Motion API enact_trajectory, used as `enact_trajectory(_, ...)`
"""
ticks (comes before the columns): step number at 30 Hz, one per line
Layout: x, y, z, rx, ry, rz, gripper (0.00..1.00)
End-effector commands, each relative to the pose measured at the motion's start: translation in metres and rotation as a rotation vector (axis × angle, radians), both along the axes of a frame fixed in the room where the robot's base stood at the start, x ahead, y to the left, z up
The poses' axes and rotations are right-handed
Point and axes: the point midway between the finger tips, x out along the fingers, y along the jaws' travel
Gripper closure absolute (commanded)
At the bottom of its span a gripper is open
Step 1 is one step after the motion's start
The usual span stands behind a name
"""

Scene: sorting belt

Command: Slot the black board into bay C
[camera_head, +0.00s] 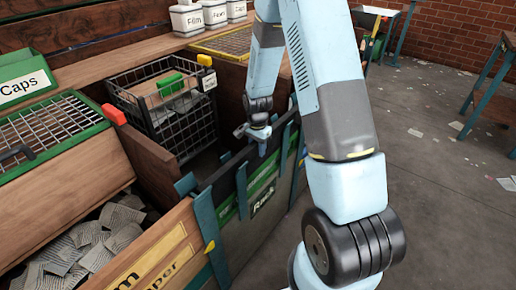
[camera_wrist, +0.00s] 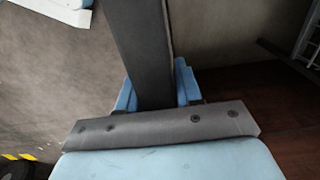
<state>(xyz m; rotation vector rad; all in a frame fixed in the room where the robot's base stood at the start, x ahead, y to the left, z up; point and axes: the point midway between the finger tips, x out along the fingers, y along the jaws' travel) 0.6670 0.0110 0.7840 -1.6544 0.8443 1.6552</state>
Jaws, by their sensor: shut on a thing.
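My gripper (camera_head: 259,134) is shut on the black board (camera_head: 226,172) at its upper edge. In the wrist view the board (camera_wrist: 140,45) runs away as a dark strip between my two blue fingers (camera_wrist: 157,88). The board stands on edge, along the rack (camera_head: 233,232) with blue posts and a "Rack" label. I cannot tell how deep its lower edge sits, as the rack's front side hides it. No bay letter is readable, so I cannot tell which bay is C.
A black wire basket (camera_head: 185,123) with a green item stands behind the rack. A bin of grey scraps (camera_head: 88,240) lies at lower left, and a green-framed grid (camera_head: 48,127) at left. White "Film" and "Foam" containers (camera_head: 187,20) stand at the back.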

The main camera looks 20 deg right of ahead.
Motion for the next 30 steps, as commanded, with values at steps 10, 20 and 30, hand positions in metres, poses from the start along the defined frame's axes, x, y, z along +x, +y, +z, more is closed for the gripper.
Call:
enact_trajectory(10,0.0008,0.0003,0.0003,0.000,-0.002,0.000,1.00)
enact_trajectory(20,0.0009,0.0003,0.0003,0.000,-0.002,0.000,1.00)
enact_trajectory(30,0.0008,0.0002,0.0003,0.000,-0.002,0.000,0.78)
